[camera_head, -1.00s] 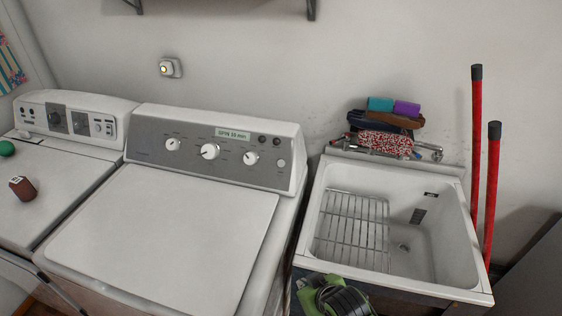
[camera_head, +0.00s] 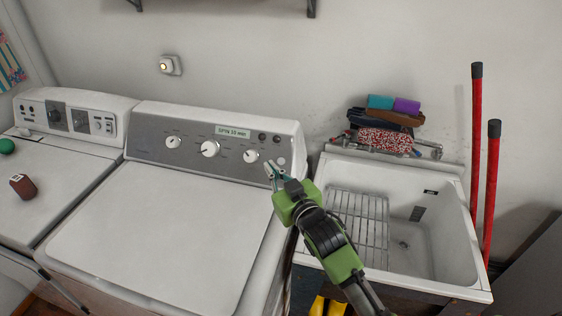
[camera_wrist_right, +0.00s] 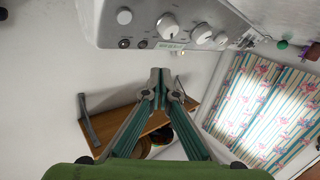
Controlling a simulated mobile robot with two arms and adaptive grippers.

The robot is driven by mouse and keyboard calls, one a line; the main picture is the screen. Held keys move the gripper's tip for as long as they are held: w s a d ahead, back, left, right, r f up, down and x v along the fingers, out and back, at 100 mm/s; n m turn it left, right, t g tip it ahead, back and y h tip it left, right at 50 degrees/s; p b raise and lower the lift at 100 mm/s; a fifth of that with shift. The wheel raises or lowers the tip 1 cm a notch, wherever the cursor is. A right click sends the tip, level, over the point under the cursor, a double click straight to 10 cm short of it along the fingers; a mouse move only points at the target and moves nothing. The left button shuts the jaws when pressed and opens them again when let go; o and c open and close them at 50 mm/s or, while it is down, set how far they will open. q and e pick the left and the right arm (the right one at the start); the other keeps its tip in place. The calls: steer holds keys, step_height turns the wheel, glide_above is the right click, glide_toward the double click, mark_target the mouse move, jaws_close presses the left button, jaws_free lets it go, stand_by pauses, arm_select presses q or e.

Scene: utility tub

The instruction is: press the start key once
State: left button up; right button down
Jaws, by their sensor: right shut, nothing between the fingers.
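The white washing machine (camera_head: 170,235) has a grey control panel (camera_head: 150,150) with several white dials and a small display (camera_head: 233,132). A small round pale button (camera_head: 281,162) sits at the panel's right end, likely the start key; its label is not legible. It also shows at the top of the right wrist view (camera_wrist_right: 124,16). My right gripper (camera_head: 273,170) is shut and empty, its tips just below that button in the head view. In the right wrist view the fingertips (camera_wrist_right: 161,76) look apart from the panel. My left gripper is not in view.
A utility tub (camera_head: 450,280) with a wire rack (camera_head: 360,220) stands to the right. Cloths and brushes (camera_head: 385,138) lie behind it, and red poles (camera_head: 477,130) lean beside it. Another machine (camera_head: 70,180) stands left. A wooden shelf (camera_wrist_right: 140,125) shows in the wrist view.

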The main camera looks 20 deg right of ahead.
mark_target(280, 165)
steer(key=shift+f, duration=0.1)
steer(key=shift+w+d+f+b, duration=0.7)
steer(key=shift+w+b, duration=0.3)
steer(key=shift+w, duration=0.05)
steer(key=shift+w+d+f+b, duration=0.75)
steer(key=shift+w+b, duration=0.2)
steer(key=shift+w, duration=0.1)
steer(key=shift+w+d+f+b, duration=0.7)
steer(key=shift+w+b, duration=0.3)
steer(key=shift+w, duration=0.05)
steer(key=shift+w+d+f, duration=0.15)
steer(key=shift+w+f, duration=0.05)
steer(key=shift+w, duration=0.1)
steer(key=shift+w+d+f, duration=0.2)
steer(key=shift+w+d, duration=0.05)
steer(key=shift+w, duration=0.05)
steer(key=shift+s+a+r+p, duration=0.3)
steer(key=shift+s+r+p, duration=0.1)
steer(key=shift+p, duration=0.15)
steer(key=shift+s+a, duration=0.1)
steer(key=shift+s, duration=0.15)
